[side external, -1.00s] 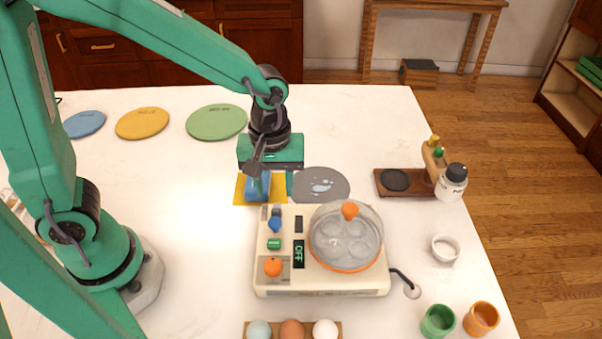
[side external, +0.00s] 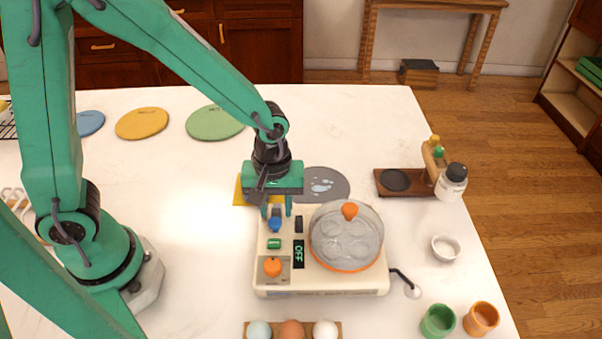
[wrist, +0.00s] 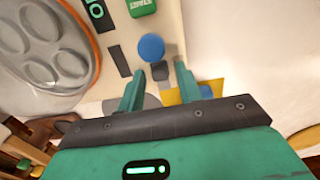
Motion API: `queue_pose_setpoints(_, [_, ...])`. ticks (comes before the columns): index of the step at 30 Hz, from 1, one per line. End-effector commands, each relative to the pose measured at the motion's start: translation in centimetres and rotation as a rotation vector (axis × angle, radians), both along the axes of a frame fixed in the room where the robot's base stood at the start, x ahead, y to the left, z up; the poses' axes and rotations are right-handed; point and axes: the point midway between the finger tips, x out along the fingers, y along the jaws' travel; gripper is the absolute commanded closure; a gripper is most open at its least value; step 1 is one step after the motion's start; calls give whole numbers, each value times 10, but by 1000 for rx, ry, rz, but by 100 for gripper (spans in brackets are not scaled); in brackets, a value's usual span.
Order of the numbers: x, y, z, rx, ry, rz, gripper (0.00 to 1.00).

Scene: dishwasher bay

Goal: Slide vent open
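The cream egg cooker (side external: 330,287) stands on the white table with its clear domed lid on. A round blue knob (side external: 275,225) sits at the far left of its top, with a small dark grey block just behind it. In the wrist view the blue knob (wrist: 151,47) lies just ahead of the grey block (wrist: 160,70). I cannot tell which of these is the vent slide. My gripper (side external: 276,214) points down at the cooker's far left end. Its fingers are apart, one on each side of the grey block in the wrist view (wrist: 159,70), with nothing visibly held.
The lid's orange knob (side external: 349,210) rises to the right. A yellow mat (side external: 240,196) and grey mat (side external: 325,183) lie behind. Eggs (side external: 291,330) stand in front.

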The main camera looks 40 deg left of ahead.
Motion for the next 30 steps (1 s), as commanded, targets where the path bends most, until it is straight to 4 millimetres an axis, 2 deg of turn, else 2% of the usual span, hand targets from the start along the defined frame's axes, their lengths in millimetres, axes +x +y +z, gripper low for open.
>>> queue_pose_setpoints(1, [0,0,0,0,0,0,76])
queue_pose_setpoints(5, [0,0,0,0,0,0,100])
queue_pose_setpoints(12, [1,1,0,0,0,1,100])
queue_pose_setpoints(22, [20,20,0,0,0,2,100])
queue_pose_setpoints(30, [21,21,0,-1,-2,3,100])
